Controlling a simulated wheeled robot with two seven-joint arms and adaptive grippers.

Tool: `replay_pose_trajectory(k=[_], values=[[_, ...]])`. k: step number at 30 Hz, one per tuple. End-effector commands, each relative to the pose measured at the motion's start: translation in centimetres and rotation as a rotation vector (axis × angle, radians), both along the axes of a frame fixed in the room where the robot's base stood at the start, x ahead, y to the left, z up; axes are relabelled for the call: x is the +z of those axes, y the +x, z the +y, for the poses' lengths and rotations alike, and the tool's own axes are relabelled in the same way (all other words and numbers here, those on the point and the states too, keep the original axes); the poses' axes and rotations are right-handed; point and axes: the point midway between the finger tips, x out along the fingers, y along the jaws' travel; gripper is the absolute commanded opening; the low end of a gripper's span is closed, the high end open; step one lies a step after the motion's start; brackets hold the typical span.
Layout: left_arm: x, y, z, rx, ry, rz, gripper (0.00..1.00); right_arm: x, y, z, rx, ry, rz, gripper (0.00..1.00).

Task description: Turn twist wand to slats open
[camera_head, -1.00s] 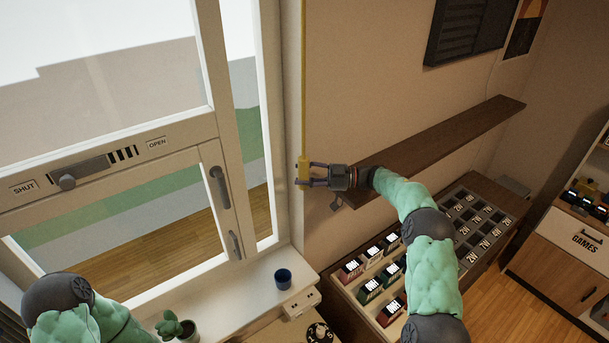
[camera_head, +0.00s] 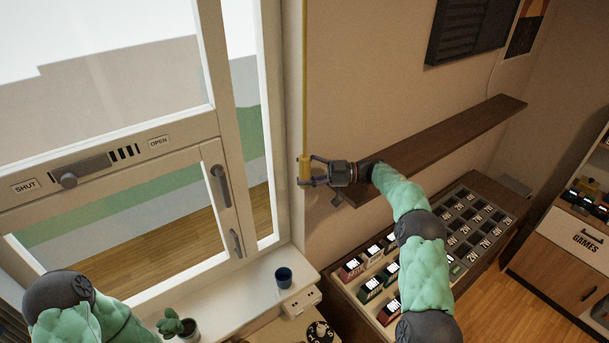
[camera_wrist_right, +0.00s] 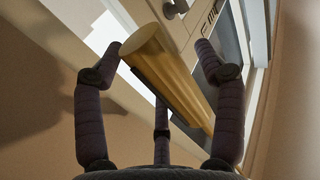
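The twist wand is a thin yellow rod (camera_head: 304,80) hanging along the right side of the window frame, with a thicker yellow handle (camera_head: 304,168) at its lower end. My right gripper (camera_head: 307,171) is at this handle, its fingers spread around it. In the right wrist view the handle (camera_wrist_right: 170,75) lies between the open fingers, with a clear gap to the right finger; whether the left finger touches it I cannot tell. A panel on the window has a SHUT label (camera_head: 25,186), an OPEN label (camera_head: 158,142) and a grey knob (camera_head: 68,181) nearer SHUT. My left gripper is out of view.
A brown wall shelf (camera_head: 450,140) runs behind my right forearm. Below are a display rack (camera_head: 480,225), a blue cup (camera_head: 284,277) and a potted plant (camera_head: 172,326) on the sill. Window handles (camera_head: 220,186) stand left of the wand.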

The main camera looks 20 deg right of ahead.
Motion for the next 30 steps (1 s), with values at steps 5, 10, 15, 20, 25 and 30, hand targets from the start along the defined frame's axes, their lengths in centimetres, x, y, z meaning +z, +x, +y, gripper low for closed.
replay_pose_trajectory(k=[5, 10, 15, 20, 25, 30], values=[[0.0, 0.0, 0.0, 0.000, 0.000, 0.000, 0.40, -0.2, 0.0, 0.0, 0.000, -0.001, 0.002, 0.72], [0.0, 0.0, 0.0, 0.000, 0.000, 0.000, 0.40, 0.3, 0.0, 0.0, 0.000, -0.001, 0.001, 0.72], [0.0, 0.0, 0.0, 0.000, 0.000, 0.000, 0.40, 2.7, 0.0, 0.0, 0.001, -0.002, -0.001, 0.72], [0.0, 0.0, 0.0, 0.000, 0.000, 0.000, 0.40, 5.6, 0.0, 0.0, 0.001, -0.001, -0.002, 0.72], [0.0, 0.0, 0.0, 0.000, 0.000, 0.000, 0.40, 8.2, 0.0, 0.1, 0.001, -0.001, -0.002, 0.72], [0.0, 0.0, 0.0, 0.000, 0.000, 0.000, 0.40, 9.5, 0.0, 0.0, 0.001, -0.001, 0.001, 0.72]])
